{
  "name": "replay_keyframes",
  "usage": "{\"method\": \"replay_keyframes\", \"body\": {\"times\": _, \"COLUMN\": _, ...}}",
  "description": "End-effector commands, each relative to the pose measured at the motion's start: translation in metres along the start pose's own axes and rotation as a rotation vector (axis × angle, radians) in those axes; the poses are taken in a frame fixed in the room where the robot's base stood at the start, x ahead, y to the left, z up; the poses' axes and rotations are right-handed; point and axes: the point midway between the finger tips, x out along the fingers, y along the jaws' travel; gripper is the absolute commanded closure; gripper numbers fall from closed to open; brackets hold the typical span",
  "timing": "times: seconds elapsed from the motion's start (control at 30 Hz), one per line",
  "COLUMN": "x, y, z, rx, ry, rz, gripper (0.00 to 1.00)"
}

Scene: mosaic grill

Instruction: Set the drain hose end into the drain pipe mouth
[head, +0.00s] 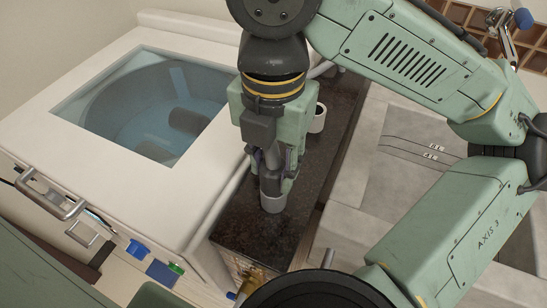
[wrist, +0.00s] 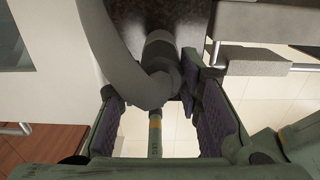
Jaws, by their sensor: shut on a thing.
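My gripper (head: 272,172) points down over the dark counter strip and is shut on the grey drain hose end (head: 272,203), whose short cylinder shows below the fingers. In the wrist view the grey hose (wrist: 112,50) comes from the top left and bends between the two pads of my gripper (wrist: 168,92), with a darker cylindrical part (wrist: 160,50) beyond the bend. The drain pipe mouth (head: 318,118), a pale round rim with a dark opening, stands upright on the dark strip, behind and right of my gripper. The hose end is apart from it.
A white washer (head: 120,190) with a glass lid (head: 150,105) stands at left. The dark stone strip (head: 255,235) runs beside it. A brass fitting (head: 250,282) sits below the strip's front edge.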

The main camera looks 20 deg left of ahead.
Motion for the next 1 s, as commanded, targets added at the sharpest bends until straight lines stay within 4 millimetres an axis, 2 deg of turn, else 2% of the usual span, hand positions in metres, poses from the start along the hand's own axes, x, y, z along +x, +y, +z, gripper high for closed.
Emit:
{"method": "replay_keyframes", "body": {"times": 0.03, "x": 0.001, "y": 0.0, "z": 0.0, "rx": 0.0, "ry": 0.0, "rz": 0.0, "gripper": 0.67}}
{"method": "replay_keyframes", "body": {"times": 0.37, "x": 0.0, "y": 0.0, "z": 0.0, "rx": 0.0, "ry": 0.0, "rz": 0.0, "gripper": 0.45}}
{"method": "replay_keyframes", "body": {"times": 0.7, "x": -0.002, "y": 0.0, "z": 0.0, "rx": 0.001, "ry": -0.001, "rz": 0.0, "gripper": 0.44}}
{"method": "replay_keyframes", "body": {"times": 0.87, "x": -0.019, "y": 0.0, "z": 0.001, "rx": 0.003, "ry": -0.003, "rz": 0.0, "gripper": 0.44}}
{"method": "replay_keyframes", "body": {"times": 1.0, "x": -0.049, "y": 0.0, "z": 0.001, "rx": 0.005, "ry": -0.005, "rz": 0.0, "gripper": 0.44}}
